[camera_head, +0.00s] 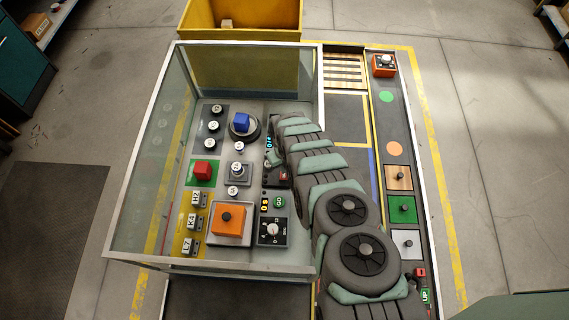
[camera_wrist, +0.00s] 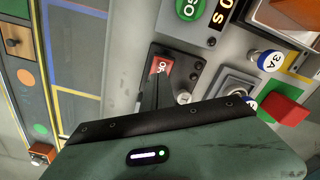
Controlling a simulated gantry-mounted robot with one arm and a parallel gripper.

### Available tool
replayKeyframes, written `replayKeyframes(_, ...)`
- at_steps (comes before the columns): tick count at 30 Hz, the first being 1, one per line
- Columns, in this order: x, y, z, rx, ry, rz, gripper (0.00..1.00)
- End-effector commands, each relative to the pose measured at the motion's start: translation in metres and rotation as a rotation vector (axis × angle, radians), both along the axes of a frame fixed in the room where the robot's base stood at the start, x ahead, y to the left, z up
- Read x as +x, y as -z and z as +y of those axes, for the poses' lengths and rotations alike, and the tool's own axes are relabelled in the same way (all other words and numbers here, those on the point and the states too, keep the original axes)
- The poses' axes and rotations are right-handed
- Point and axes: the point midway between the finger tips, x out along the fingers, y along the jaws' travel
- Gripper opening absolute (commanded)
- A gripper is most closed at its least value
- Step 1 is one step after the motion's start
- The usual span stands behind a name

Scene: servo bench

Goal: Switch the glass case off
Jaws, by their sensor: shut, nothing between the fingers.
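The glass case (camera_head: 215,268), a pale-framed clear box, stands over a panel of controls in the head view. In the wrist view, a red rocker switch (camera_wrist: 162,65) with white lettering that seems to read OFF sits on a dark plate (camera_wrist: 185,72). My gripper (camera_wrist: 157,84) is shut and empty; its thin dark tip shows just below the switch in the picture. I cannot tell whether it touches the switch.
Beside the switch are a green GO button (camera_wrist: 189,8), an orange-digit display (camera_wrist: 219,14) and a white knob (camera_wrist: 183,97). A red block (camera_wrist: 284,108), a blue block (camera_head: 240,121) and an orange block (camera_head: 228,219) stand inside the case. A yellow bin (camera_head: 240,36) is behind.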

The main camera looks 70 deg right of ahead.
Motion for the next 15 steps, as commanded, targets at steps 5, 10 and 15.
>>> replayKeyframes(5,0.0002,0.0034,0.0001,0.000,0.000,0.000,0.00)
replayKeyframes(10,0.0003,0.0060,0.0001,0.000,0.000,0.000,0.00)
replayKeyframes(15,0.0005,0.0086,0.0001,-0.001,0.000,-0.001,0.00)
